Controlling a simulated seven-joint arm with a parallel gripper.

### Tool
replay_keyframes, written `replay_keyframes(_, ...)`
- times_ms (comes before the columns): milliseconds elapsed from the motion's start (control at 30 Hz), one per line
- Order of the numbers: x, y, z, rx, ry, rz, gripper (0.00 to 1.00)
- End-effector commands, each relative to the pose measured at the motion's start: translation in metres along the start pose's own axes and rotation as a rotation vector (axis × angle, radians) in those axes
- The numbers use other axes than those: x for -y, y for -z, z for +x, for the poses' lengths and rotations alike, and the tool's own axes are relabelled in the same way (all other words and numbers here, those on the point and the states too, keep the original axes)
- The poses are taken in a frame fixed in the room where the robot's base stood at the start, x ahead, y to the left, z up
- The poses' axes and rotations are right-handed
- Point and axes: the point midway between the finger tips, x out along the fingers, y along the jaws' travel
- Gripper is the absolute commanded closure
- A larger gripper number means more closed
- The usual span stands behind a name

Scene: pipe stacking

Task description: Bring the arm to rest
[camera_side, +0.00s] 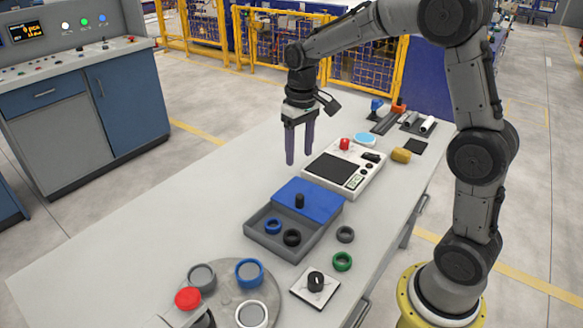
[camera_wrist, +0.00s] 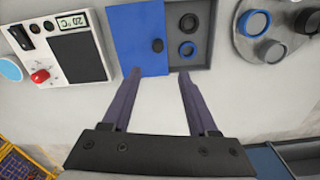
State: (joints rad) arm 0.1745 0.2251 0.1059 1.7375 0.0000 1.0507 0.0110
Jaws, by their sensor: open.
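My gripper (camera_side: 299,143) hangs above the white table (camera_side: 150,215), beyond the tray, with its two long purple fingers pointing down. The fingers are apart with nothing between them. In the wrist view my gripper (camera_wrist: 160,75) also shows empty, over bare table, with its tips towards the tray. My arm arches in from the right side of the side view.
A grey tray (camera_side: 262,238) has a blue lid (camera_side: 305,199) over part of it and rings inside. A white device (camera_side: 365,182) with a red button stands right of the gripper. A round plate (camera_side: 232,290) holds several round parts in front. The table's left part is clear.

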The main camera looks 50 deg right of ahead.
Motion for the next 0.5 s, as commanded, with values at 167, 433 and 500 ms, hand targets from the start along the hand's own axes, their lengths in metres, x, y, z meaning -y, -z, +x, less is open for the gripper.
replay_keyframes(167,0.014,-0.023,-0.054,-0.124,0.005,-0.038,0.41)
replay_keyframes(433,0.029,-0.111,-0.109,-0.311,0.022,-0.106,0.41)
replay_keyframes(500,0.031,-0.136,-0.113,-0.355,0.028,-0.123,0.41)
